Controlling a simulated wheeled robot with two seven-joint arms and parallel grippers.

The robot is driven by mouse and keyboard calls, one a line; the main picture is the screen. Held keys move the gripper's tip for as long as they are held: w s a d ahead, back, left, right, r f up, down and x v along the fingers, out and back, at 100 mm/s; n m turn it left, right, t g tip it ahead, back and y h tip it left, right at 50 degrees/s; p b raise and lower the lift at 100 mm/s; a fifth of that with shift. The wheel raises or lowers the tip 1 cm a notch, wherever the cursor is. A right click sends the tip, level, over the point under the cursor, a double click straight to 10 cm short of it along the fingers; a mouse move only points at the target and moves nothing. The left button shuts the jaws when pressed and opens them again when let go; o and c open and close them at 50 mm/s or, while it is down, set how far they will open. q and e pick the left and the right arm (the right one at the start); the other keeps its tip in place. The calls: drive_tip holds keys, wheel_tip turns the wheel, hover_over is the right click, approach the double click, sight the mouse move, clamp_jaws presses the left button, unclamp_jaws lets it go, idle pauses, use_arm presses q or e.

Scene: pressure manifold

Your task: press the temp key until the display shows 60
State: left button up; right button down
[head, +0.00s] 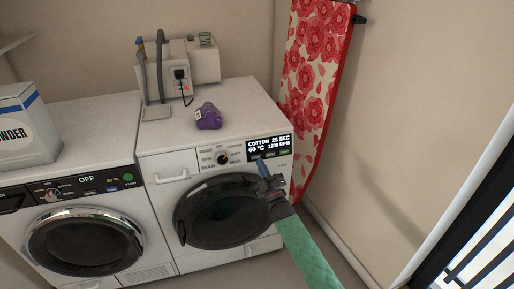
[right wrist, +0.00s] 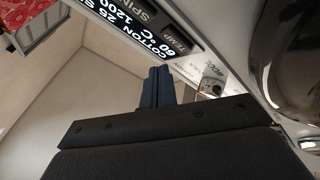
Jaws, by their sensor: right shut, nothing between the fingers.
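The right washing machine (head: 180,220) has a lit display (head: 268,143) reading COTTON, 25 SEC, 60 °C and 1200 RPM. In the right wrist view the display (right wrist: 105,35) shows at a slant, with 60 °C legible. The temp key (right wrist: 176,45), labelled TEMP, sits beside it, next to the SPIN key (right wrist: 143,12). My right gripper (head: 262,164) is shut and empty, its tips just below the display and row of keys. In the right wrist view the shut fingers (right wrist: 156,72) point toward the panel, close to the temp key; I cannot tell whether they touch. My left gripper is not in view.
A second washer (head: 85,235) on the left shows OFF. A powder box (head: 22,125) stands on it. A purple item (head: 208,116) lies on the right washer's top. A floral ironing board (head: 312,80) leans at the wall, right of the machine.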

drive_tip(key=s, duration=0.1)
drive_tip(key=s+d+p, duration=0.1)
drive_tip(key=s+r+p, duration=0.1)
drive_tip(key=shift+s+d, duration=0.15)
drive_tip(key=shift+s, duration=0.25)
idle(0.5)
